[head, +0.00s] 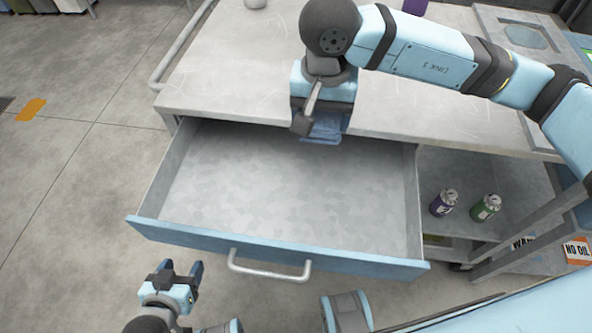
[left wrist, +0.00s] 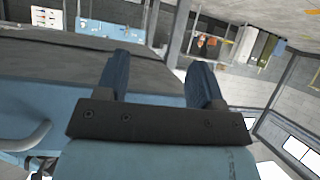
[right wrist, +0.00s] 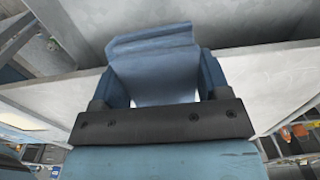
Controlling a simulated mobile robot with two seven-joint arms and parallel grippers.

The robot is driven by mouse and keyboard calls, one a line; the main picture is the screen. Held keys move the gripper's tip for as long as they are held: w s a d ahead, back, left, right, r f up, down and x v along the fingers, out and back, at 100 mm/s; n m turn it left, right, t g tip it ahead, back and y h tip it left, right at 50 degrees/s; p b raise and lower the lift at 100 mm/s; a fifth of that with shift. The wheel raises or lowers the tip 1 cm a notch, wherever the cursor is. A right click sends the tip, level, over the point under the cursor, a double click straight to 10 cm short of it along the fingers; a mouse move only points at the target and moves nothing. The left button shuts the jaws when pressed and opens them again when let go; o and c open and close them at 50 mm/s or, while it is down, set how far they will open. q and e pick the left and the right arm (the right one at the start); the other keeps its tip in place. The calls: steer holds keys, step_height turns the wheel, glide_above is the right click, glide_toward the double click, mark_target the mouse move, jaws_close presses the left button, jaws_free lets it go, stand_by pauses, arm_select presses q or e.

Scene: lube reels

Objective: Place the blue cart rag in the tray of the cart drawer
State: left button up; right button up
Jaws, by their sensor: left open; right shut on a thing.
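The blue cart rag (right wrist: 155,62) is between the fingers of my right gripper (right wrist: 160,88), which is shut on it. In the head view, the rag (head: 326,127) shows just under my right gripper (head: 318,118), at the back edge of the open drawer. The cart drawer (head: 280,190) is pulled out, and its grey tray floor is bare. My left gripper (head: 181,270) is open and empty, in front of the drawer's left part. In the left wrist view its two fingers (left wrist: 163,82) stand apart with nothing between them.
The cart top (head: 225,75) lies behind the drawer. The drawer's bar handle (head: 268,272) sticks out in front. A purple can (head: 443,203) and a green can (head: 486,207) stand on a lower shelf to the right. Open floor lies to the left.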

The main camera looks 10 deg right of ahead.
mark_target(315, 184)
step_height(315, 184, down, 19)
steer(key=shift+f+b, duration=0.1)
steer(key=shift+b, duration=0.7)
steer(key=shift+f+b, duration=0.2)
steer(key=shift+b, duration=0.1)
steer(key=o, duration=0.9)
steer(key=shift+r, duration=0.1)
step_height(315, 184, up, 12)
steer(key=shift+r+p, duration=0.2)
steer(key=shift+p, duration=0.65)
